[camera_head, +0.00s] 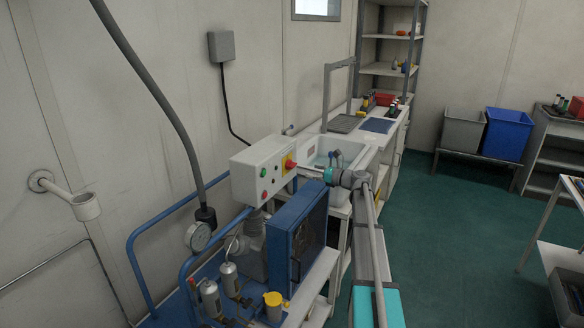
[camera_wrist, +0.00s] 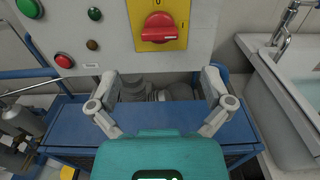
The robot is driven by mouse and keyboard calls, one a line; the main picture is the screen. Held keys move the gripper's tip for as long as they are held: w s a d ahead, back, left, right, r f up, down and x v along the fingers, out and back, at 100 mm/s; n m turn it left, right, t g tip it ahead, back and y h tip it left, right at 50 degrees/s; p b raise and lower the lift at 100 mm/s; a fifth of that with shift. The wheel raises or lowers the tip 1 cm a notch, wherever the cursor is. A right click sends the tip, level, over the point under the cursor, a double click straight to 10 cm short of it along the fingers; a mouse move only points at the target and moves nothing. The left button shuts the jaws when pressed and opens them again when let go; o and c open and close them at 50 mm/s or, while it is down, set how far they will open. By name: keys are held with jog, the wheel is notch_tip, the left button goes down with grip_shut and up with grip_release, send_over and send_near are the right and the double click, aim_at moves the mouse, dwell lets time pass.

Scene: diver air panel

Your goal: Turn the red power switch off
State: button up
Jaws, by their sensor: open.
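The red power switch (camera_wrist: 158,28) is a round red knob with a raised bar lying roughly level. It sits on a yellow plate (camera_wrist: 178,40) marked 0 at the top. In the head view, the switch (camera_head: 289,163) is on the right end of a pale control box (camera_head: 258,172). My gripper (camera_wrist: 161,82) is open and empty in the wrist view. Its two fingers are spread below the switch in the picture, apart from it. In the head view, my arm comes from the lower right to just right of the box; the fingers are hard to make out there.
Green (camera_wrist: 30,8) and red (camera_wrist: 64,60) buttons sit left of the switch. A blue machine housing (camera_head: 296,240) stands below the box. A sink basin (camera_head: 333,152) lies close on the right. A pressure gauge (camera_head: 198,236) and bottles stand at lower left.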

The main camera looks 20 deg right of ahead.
aim_at(295, 166)
jog(key=x, duration=0.8)
jog(key=shift+w+a, duration=0.1)
jog(key=shift+w, duration=0.05)
jog(key=c, duration=1.1)
jog(key=shift+c, duration=0.2)
